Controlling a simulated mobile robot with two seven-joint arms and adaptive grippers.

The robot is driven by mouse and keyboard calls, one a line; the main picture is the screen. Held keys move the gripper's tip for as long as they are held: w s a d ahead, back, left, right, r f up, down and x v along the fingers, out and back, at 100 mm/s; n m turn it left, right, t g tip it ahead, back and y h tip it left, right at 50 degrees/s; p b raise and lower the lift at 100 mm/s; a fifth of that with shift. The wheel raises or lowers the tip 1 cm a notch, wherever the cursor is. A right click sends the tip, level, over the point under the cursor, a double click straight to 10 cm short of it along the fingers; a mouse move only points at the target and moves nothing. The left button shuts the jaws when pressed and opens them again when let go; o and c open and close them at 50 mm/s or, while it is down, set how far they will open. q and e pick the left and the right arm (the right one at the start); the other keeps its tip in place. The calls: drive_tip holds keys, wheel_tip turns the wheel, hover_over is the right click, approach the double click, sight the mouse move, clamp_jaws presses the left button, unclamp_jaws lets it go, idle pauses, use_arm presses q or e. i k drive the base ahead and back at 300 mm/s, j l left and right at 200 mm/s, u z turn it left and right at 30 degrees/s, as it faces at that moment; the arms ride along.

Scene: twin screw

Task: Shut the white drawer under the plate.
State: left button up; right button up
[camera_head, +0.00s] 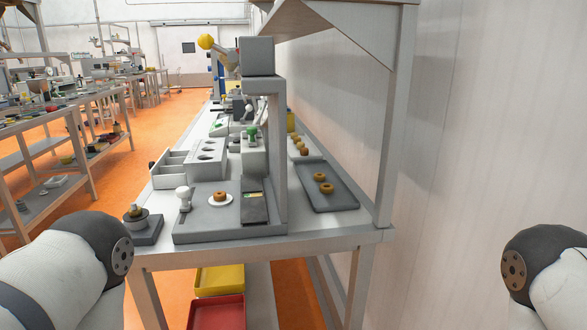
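The white drawer (170,170) sticks out to the left from under a light grey block with round holes in its top plate (208,150). It stands open, and its compartments show from above. A small white saucer (220,199) with a brown ring on it lies on the grey base nearer to me. Neither of my grippers is in view; only parts of my left and right arms show at the lower left and lower right, away from the drawer.
A white-knobbed tool (184,197) stands in front of the drawer. A dark stand (143,228) is at the table's near left corner. A dark tray (327,187) with brown rings lies at right. An upright post and overhead shelf frame the right side.

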sight(169, 171)
drive_tip(key=k+j, duration=0.1)
drive_tip(key=j, duration=0.3)
drive_tip(key=k+j, duration=0.1)
drive_tip(key=j, duration=0.75)
drive_tip(key=k+j, duration=0.15)
drive_tip(key=j, duration=0.25)
drive_tip(key=k+j, duration=0.1)
drive_tip(key=j, duration=0.3)
drive_tip(key=k+j, duration=0.1)
drive_tip(key=j, duration=0.3)
drive_tip(key=j+z, duration=0.05)
